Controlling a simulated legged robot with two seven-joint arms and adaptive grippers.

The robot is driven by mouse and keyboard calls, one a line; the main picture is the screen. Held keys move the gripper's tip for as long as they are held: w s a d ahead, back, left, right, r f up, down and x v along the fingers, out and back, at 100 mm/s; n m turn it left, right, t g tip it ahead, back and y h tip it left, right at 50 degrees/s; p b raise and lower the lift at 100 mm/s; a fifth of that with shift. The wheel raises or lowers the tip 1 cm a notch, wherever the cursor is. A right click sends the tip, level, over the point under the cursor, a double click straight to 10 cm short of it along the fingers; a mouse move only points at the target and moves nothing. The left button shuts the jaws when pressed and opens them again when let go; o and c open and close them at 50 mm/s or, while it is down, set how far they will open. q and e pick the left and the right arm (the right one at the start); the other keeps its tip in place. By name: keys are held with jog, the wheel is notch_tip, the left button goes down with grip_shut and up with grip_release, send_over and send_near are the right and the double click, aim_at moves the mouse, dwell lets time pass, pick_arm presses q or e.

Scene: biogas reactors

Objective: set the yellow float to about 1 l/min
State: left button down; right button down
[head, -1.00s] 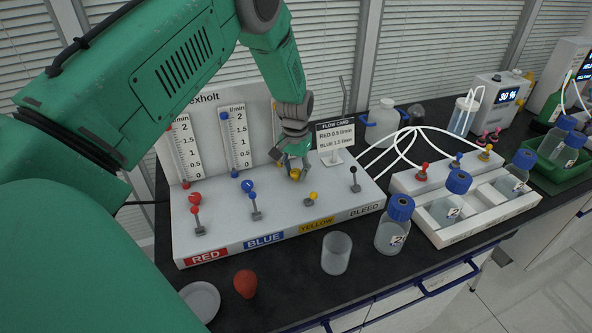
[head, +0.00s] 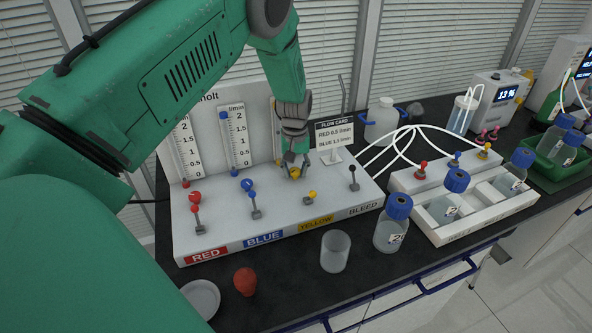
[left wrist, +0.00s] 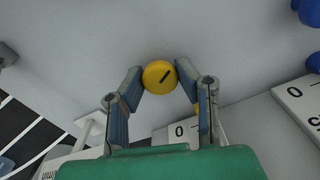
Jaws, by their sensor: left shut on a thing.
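The yellow knob (head: 294,173) is on the panel's sloped top, above the YELLOW label (head: 316,224). My left gripper (head: 295,164) is shut on this knob, one finger on each side. In the left wrist view the knob (left wrist: 159,77) shows a dark slanted mark between the fingertips (left wrist: 160,74). The yellow tube and most of its scale (head: 277,130) are hidden behind my left arm in the head view. In the left wrist view a bit of yellow (left wrist: 197,108) shows beside a scale's 0, mostly behind a finger; the float's reading cannot be told. My right gripper is not in view.
The red knob (head: 194,197), blue knob (head: 247,184) and small levers share the panel (head: 225,232). A flow card (head: 334,133) stands behind. A beaker (head: 335,251), bottle (head: 392,224), red bulb (head: 245,281) and dish (head: 201,298) stand in front.

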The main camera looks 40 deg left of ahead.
aim_at(295, 169)
pick_arm(q)
jog(key=shift+w+a+r, duration=0.25)
jog(key=shift+w+r, duration=0.1)
jog(key=shift+w, duration=0.05)
jog(key=c, duration=1.2)
grip_release()
jog(key=shift+s+f, duration=0.15)
jog(key=shift+s, duration=0.05)
notch_tip(295, 169, up, 12)
jog(key=shift+f, duration=0.1)
